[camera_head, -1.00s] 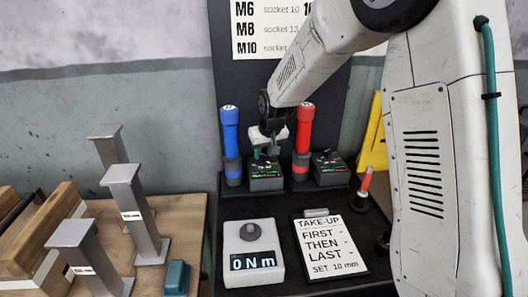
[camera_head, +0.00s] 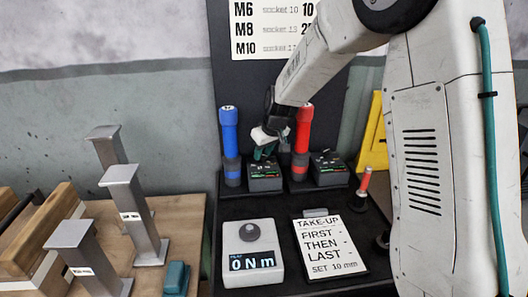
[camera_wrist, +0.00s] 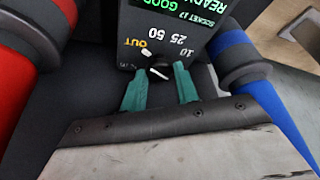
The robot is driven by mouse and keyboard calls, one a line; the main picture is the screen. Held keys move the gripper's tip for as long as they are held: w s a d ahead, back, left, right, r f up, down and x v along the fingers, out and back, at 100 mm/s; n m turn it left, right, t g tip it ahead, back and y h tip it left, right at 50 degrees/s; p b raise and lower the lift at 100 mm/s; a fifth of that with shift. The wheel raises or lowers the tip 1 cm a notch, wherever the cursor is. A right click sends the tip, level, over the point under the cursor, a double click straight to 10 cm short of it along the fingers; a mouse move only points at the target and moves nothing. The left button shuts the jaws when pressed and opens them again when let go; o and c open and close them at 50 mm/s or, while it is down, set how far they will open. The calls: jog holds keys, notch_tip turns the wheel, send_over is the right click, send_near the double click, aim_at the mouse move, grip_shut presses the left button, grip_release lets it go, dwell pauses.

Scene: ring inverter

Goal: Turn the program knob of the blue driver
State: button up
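The blue driver (camera_head: 230,145) stands upright in the head view; its blue body also shows at the right of the wrist view (camera_wrist: 262,95). Beside it, to its right, is a dark control box (camera_head: 264,184) with a lit display, which appears upside down in the wrist view (camera_wrist: 190,22). The box face carries the marks 10, 25, 50 and OUT. A white pointer line (camera_wrist: 158,73) on the dark knob lies between my fingertips; the knob's outline is hard to make out. My gripper (camera_wrist: 159,80) has its teal fingers apart, astride the knob area. I cannot see contact.
A red driver (camera_head: 304,128) and a second control box (camera_head: 330,169) stand close on the right. In front are a grey torque meter reading 0 Nm (camera_head: 253,281) and a TAKE-UP card (camera_head: 328,246). Metal posts (camera_head: 137,215) stand on the wooden bench at left.

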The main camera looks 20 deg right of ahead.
jog(key=o, duration=0.4)
jog(key=v, duration=0.8)
jog(key=shift+f, duration=0.1)
